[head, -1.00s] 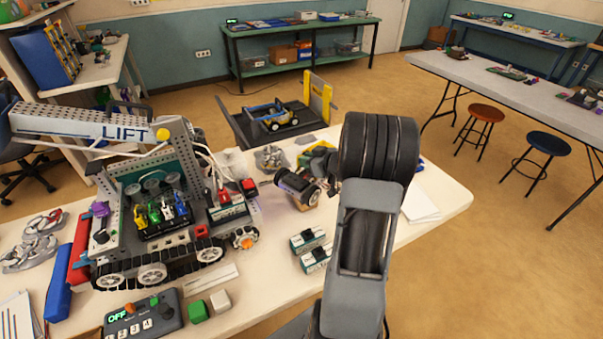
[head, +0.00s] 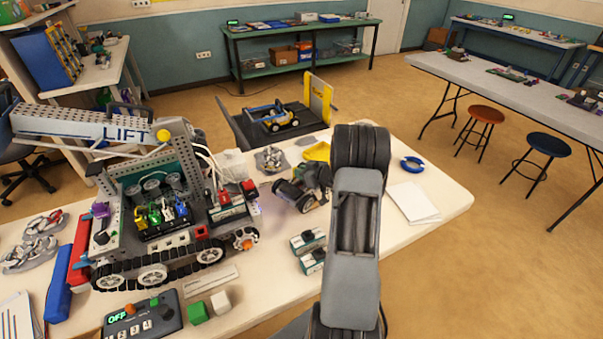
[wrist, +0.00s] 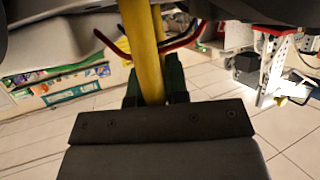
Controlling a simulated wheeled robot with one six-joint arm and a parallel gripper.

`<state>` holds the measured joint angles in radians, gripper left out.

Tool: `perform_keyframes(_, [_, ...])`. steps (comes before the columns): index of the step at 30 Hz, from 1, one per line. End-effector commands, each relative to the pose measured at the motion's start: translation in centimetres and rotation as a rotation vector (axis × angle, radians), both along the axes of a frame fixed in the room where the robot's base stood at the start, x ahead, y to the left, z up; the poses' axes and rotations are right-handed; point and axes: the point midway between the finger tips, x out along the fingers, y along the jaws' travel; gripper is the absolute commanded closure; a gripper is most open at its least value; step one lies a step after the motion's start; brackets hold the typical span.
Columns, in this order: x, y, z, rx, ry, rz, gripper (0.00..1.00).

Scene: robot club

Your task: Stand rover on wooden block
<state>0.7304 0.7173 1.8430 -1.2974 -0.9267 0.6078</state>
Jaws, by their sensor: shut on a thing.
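The rover (head: 291,194), a small dark body with black wheels, shows just left of my arm in the head view, near the middle of the table. My arm hides its right side and most of my gripper there. In the wrist view my gripper (wrist: 152,92) has its dark green fingers shut on a yellow bar (wrist: 142,45), which seems to be part of the rover. I cannot make out the wooden block. I cannot tell whether the rover's wheels touch anything.
The large LIFT robot (head: 165,190) stands left of the rover. Teal-and-white boxes (head: 308,249) lie in front of it. A yellow tray (head: 316,152) is behind. A blue ring (head: 412,164) and white paper (head: 413,202) lie right of my arm, with bare table around them.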

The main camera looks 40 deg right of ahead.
Motion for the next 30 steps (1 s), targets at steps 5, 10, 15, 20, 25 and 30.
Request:
perform_keyframes(5, [0.1,0.0,0.0,-0.003,-0.006,0.001,1.00])
perform_keyframes(10, [0.1,0.0,0.0,-0.003,-0.006,0.001,1.00])
perform_keyframes(15, [0.1,0.0,-0.4,-0.002,-0.006,0.002,1.00])
perform_keyframes(20, [0.1,0.0,-0.8,-0.002,-0.007,0.002,1.00])
perform_keyframes(25, [0.1,0.0,-1.2,-0.003,-0.007,0.002,1.00])
perform_keyframes(30, [0.0,0.0,-1.4,-0.001,-0.001,0.000,0.80])
